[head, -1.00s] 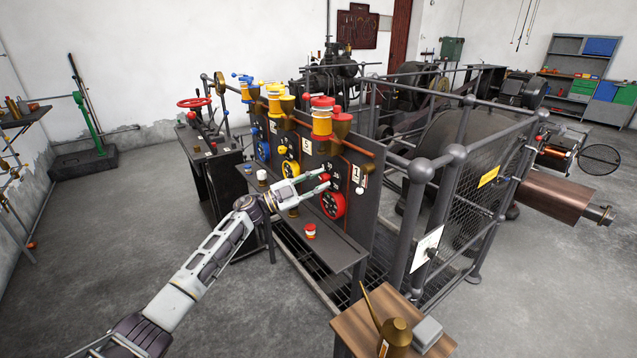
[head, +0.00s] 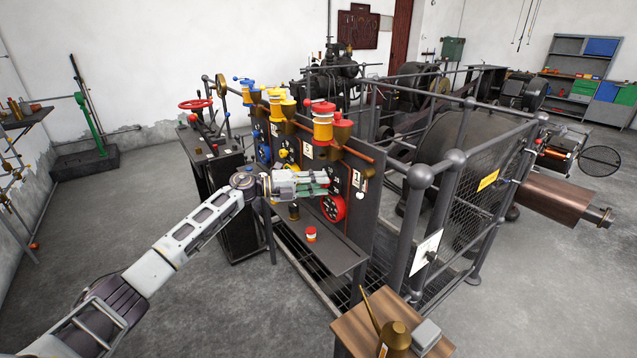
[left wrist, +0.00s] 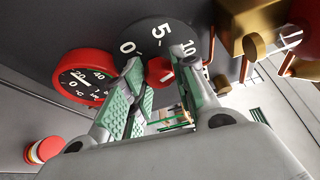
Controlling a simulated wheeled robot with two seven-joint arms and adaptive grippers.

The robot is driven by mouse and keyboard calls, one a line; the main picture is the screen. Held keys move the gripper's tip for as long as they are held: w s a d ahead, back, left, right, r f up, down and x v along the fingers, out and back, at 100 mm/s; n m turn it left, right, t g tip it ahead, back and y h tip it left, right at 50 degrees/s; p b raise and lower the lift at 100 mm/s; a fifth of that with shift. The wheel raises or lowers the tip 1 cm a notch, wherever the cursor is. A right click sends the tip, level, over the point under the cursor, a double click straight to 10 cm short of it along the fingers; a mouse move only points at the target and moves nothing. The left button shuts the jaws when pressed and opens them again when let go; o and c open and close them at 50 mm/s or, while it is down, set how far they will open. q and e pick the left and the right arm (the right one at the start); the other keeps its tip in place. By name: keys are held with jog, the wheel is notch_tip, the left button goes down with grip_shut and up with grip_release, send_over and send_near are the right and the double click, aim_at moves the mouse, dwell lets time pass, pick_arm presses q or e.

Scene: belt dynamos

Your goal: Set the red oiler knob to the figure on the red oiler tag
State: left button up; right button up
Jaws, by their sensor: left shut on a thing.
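The red oiler (head: 323,124) stands on the dark panel. Its tag (head: 358,180) is a small white plate to the right of the dial; its figure is too small to read surely. My left gripper (head: 325,181) is at the dial below the oiler. In the left wrist view, its fingers (left wrist: 167,95) are shut on the red knob (left wrist: 159,68), which they partly hide. The black dial (left wrist: 143,35) shows the figures 0, 5 and 10. A white mark shows on the knob, but I cannot tell which figure it meets. My right gripper is not in view.
A red-rimmed gauge (head: 333,208) sits just below the dial. A red-and-white jar (head: 311,234) stands on the shelf (head: 340,258) under the panel. Yellow (head: 287,113) and blue oilers are further left. A bench with a brass oil can (head: 394,337) is in front.

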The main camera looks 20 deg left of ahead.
pick_arm(q)
jog(key=m+y+p, duration=0.2)
jog(key=m+p, duration=0.1)
jog(key=m+t+y+p, duration=0.1)
jog(key=m+y+p, duration=0.1)
jog(key=m+p, duration=0.1)
jog(key=m+y+p, duration=0.2)
jog(key=m, duration=0.3)
jog(key=shift+s+d+r+p, duration=0.15)
jog(key=shift+s+d+p, duration=0.1)
jog(key=shift+p, duration=0.15)
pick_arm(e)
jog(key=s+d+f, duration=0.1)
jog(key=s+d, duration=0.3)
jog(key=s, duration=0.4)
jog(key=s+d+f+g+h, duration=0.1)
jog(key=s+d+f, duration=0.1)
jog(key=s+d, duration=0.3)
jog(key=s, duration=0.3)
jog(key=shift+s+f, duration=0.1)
pick_arm(q)
jog(key=o, duration=1)
jog(key=shift+r, duration=0.1)
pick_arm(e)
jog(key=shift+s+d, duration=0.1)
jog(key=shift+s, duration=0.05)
pick_arm(q)
jog(key=shift+a, duration=0.15)
